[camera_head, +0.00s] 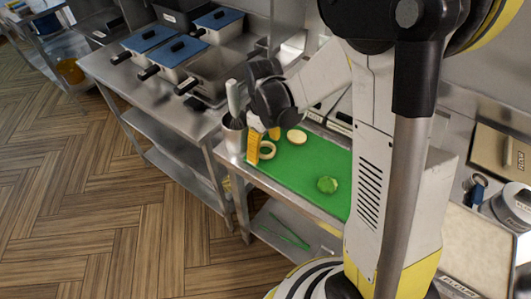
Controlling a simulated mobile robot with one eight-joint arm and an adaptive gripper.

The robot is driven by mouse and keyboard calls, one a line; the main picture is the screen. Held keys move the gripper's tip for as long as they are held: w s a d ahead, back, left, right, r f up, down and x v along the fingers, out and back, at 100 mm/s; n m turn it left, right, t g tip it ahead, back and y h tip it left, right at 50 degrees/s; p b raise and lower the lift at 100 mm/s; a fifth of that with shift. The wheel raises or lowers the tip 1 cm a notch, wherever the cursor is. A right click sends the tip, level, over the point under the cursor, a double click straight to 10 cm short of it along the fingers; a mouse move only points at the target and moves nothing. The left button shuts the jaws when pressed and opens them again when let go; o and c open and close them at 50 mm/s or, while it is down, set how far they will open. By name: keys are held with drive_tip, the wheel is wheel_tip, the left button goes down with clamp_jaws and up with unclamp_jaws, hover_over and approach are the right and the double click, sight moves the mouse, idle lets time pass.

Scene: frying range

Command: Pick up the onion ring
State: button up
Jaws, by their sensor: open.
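The onion ring (268,152) is a small pale ring lying on the green cutting board (301,167), near its left end. My gripper (263,146) is open, its yellow fingers pointing down right at the onion ring. One finger stands at the left of the ring and the other shows just behind it. I cannot tell whether either finger touches the ring or how high the tips are above the board.
A pale round piece (297,135) and a green leafy piece (327,185) lie on the board. A metal container (233,135) with an upright handle stands close left of my gripper. Fryers with blue-lidded baskets (182,52) stand further left.

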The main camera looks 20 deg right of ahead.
drive_tip(key=shift+f, duration=0.3)
drive_tip(key=shift+r, duration=0.1)
drive_tip(key=shift+c, duration=0.2)
drive_tip(key=c, duration=0.9)
drive_tip(key=shift+c, duration=0.2)
